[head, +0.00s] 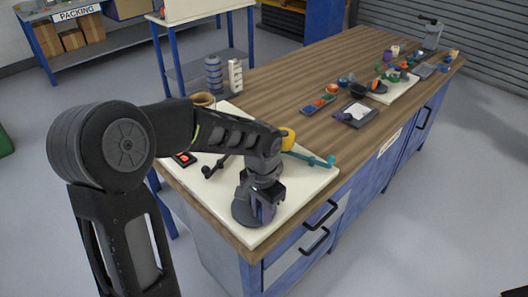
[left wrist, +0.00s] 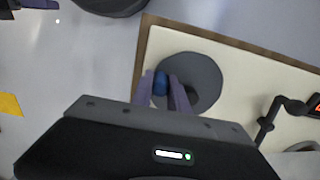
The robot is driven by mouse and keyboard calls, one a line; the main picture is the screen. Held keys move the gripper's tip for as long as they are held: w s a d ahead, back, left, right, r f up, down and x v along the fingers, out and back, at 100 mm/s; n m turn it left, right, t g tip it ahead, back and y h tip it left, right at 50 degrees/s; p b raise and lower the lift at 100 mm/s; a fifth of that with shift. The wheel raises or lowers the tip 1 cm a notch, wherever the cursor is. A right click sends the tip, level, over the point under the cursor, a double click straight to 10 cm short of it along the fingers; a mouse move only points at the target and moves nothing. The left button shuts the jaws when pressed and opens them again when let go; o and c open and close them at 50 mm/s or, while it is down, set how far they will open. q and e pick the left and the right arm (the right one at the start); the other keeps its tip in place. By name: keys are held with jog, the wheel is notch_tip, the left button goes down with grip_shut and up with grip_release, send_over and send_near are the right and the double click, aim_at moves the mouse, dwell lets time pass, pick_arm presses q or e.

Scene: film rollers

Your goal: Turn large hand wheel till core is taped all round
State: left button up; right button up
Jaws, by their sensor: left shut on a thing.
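The large hand wheel (head: 244,212) is a dark grey disc at the near corner of the cream board (head: 310,181). It also shows in the left wrist view (left wrist: 205,78), with a blue knob (left wrist: 160,84) near its edge. My left gripper (head: 264,208) comes down over the wheel. In the left wrist view its purple fingers (left wrist: 169,92) are closed around the blue knob. A core and its tape cannot be made out; my arm covers part of the board. My right gripper is not clearly seen.
A teal bar (head: 312,159) and a black crank-shaped rod (head: 214,167) lie across the board near the wheel. A red-marked black device (head: 184,159) lies at its left. Trays and small coloured items stand farther along the wooden bench (head: 280,100).

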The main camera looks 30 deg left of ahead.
pick_arm(q)
jog(key=shift+w+d+r, duration=0.1)
jog(key=shift+w+d, duration=0.1)
jog(key=shift+w, duration=0.35)
jog(key=shift+w+d, duration=0.15)
jog(key=shift+w, duration=0.4)
grip_shut()
jog(key=shift+w, duration=0.3)
jog(key=o, duration=0.8)
grip_release()
jog(key=o, duration=0.8)
jog(key=shift+c, duration=0.2)
jog(key=shift+a, duration=0.1)
jog(key=shift+c, duration=0.7)
